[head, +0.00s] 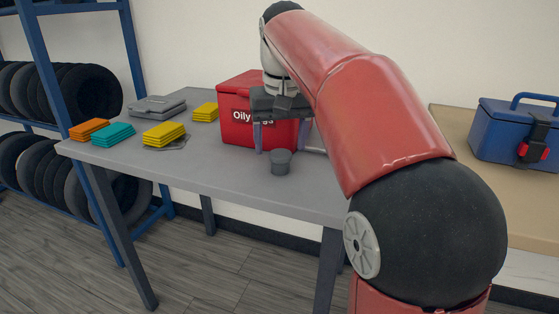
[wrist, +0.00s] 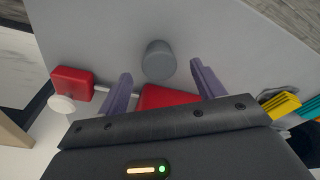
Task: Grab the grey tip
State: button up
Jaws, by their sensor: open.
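The grey tip (head: 281,162) is a short dark grey cylinder with a slightly wider top. It stands upright on the grey table (head: 220,176), in front of the red "Oily Rags" box (head: 238,128). In the wrist view the tip (wrist: 158,58) shows in the gap between the fingers, at and just beyond their ends. My gripper (head: 282,150) is open and empty, with its two purple-grey fingers apart. It hangs in front of the red box, just behind the tip in the head view. I see no finger touching the tip.
Yellow packs (head: 164,133), a teal pack (head: 113,134), an orange pack (head: 89,129) and a grey case (head: 158,106) lie on the table's left. A tan surface (head: 480,190) with a blue box (head: 510,135) stands right. The table's front is clear.

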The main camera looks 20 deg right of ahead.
aim_at(281, 153)
jog(key=f, duration=0.4)
jog(key=shift+w+b, duration=0.2)
jog(key=shift+b, duration=0.1)
jog(key=shift+r, duration=0.1)
jog(key=c, duration=1.1)
